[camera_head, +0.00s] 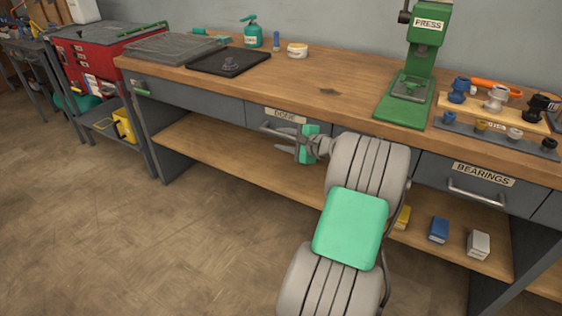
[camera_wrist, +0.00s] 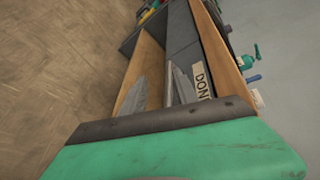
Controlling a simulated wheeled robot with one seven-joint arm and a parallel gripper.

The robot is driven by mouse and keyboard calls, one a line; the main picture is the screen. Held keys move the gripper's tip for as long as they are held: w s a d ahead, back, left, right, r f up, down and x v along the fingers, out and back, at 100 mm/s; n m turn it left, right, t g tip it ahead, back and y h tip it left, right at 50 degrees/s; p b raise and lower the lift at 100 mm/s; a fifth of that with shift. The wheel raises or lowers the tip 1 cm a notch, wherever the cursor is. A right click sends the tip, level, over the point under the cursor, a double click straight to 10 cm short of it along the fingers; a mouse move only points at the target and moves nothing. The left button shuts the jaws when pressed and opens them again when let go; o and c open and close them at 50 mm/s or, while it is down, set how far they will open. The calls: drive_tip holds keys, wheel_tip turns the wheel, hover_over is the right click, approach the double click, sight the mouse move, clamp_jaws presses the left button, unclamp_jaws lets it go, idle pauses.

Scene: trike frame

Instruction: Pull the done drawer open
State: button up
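The done drawer (camera_head: 258,113) is a grey front under the wooden bench top, with a label reading DONE and a bar handle (camera_head: 275,132). It looks flush with the bench front. My gripper (camera_head: 287,142) is at the handle, its two fingers apart. I cannot tell whether the handle lies between them or whether they touch it. In the wrist view the pale fingers (camera_wrist: 157,90) are also apart, beside the DONE label (camera_wrist: 202,82). My arm hides the drawer's right part in the head view.
The bearings drawer (camera_head: 484,187) is to the right, and small boxes stand on the lower shelf (camera_head: 240,161). A green press (camera_head: 422,70), a black tray (camera_head: 217,66) and bearing parts stand on the bench top (camera_head: 300,88). The floor (camera_head: 130,240) in front is clear.

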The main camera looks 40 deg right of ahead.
sight(285, 136)
drive_tip(key=d, duration=0.1)
drive_tip(key=s+d+f+m, duration=0.1)
drive_tip(key=d+m+t, duration=0.1)
drive_tip(key=d, duration=0.1)
drive_tip(key=shift+s+f+h, duration=0.2)
drive_tip(key=shift+s+h, duration=0.2)
drive_tip(key=b+x, duration=0.1)
drive_tip(key=x, duration=0.6)
drive_tip(key=shift+w+r+b, duration=0.2)
drive_tip(key=shift+w+b, duration=0.05)
drive_tip(key=shift+b, duration=0.1)
drive_tip(key=shift+c, duration=0.3)
drive_tip(key=shift+a, duration=0.1)
clamp_jaws()
